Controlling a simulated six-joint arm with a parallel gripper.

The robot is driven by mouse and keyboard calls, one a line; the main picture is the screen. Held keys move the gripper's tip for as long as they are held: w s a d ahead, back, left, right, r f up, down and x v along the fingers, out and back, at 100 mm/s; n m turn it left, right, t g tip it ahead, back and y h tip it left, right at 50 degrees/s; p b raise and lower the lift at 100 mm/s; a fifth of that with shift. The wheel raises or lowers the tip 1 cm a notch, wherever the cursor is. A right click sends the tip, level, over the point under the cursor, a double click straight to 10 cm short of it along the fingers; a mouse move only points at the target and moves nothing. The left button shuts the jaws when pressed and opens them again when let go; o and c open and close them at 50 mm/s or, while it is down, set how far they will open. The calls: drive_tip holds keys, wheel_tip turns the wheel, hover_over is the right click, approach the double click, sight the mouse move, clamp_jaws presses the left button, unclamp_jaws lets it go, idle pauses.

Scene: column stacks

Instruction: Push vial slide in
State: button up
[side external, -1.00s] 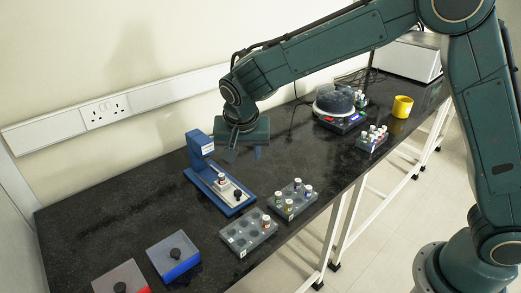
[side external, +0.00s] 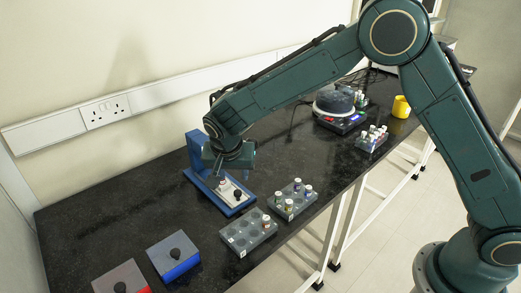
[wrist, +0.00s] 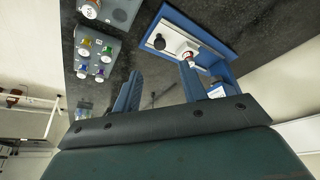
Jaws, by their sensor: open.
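The vial slide (side external: 231,189) is a white plate in a blue device (side external: 195,151) with an upright post at its back. A red-capped vial (side external: 222,183) stands on the slide and a black knob (side external: 237,194) is at its outer end. In the wrist view the slide (wrist: 173,37), vial (wrist: 188,58) and knob (wrist: 158,42) lie beyond my fingertips. My gripper (wrist: 160,72) is open and empty; its right finger shows close to the vial, though contact cannot be told. In the side view my gripper (side external: 229,170) is low over the device and hides part of it.
A grey rack (side external: 250,234) and another rack with several vials (side external: 292,200) stand in front of the device. Two boxes with black knobs, one blue (side external: 173,258), one red-edged (side external: 122,280), are at the front left. A round-topped instrument (side external: 335,101) stands further back.

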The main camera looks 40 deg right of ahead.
sight(237, 191)
drive_tip(key=x, duration=1)
drive_tip(key=shift+w+d+f, duration=0.1)
drive_tip(key=shift+f, duration=0.25)
clamp_jaws()
